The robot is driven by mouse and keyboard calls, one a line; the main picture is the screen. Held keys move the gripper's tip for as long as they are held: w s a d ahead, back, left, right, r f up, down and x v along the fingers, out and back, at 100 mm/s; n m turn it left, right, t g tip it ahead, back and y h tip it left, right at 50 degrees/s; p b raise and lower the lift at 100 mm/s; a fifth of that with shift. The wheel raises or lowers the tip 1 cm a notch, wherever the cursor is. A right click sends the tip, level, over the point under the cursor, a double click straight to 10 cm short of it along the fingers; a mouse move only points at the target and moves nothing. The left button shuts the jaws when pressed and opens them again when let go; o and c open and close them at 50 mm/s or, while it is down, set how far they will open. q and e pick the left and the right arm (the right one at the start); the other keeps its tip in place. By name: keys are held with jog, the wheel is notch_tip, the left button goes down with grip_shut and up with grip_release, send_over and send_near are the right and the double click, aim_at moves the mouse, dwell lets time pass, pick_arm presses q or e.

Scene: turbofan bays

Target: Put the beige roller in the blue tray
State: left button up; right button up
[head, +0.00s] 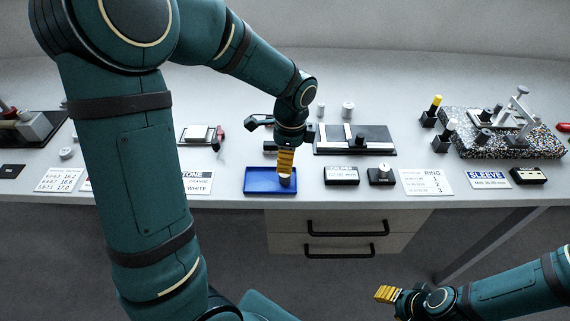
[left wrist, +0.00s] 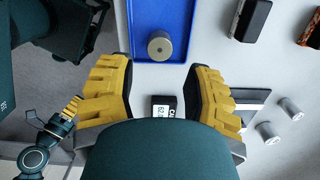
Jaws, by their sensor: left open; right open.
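The beige roller (head: 286,180) stands upright inside the blue tray (head: 256,186), near its right side. The left wrist view shows the roller (left wrist: 160,46) end-on, resting within the blue tray (left wrist: 142,14) and clear of both fingers. My left gripper (head: 286,162) is above the tray, just over the roller; its yellow fingers (left wrist: 160,92) are spread with nothing between them. Its fingers partly hide the roller's top in the head view. My right gripper (head: 387,294) is open and empty at lower right, in front of the table and away from the tray.
Right of the tray are a small black box (head: 341,176) and a knobbed black block (head: 381,176). A black plate fixture (head: 370,138) lies behind. A speckled base (head: 470,145) with a clamp is at far right. Drawers (head: 340,232) hang below the table edge.

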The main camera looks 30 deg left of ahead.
pick_arm(q)
notch_tip(320, 180, up, 6)
jog(key=p, duration=0.1)
jog(key=shift+d, duration=0.2)
dwell(0.5)
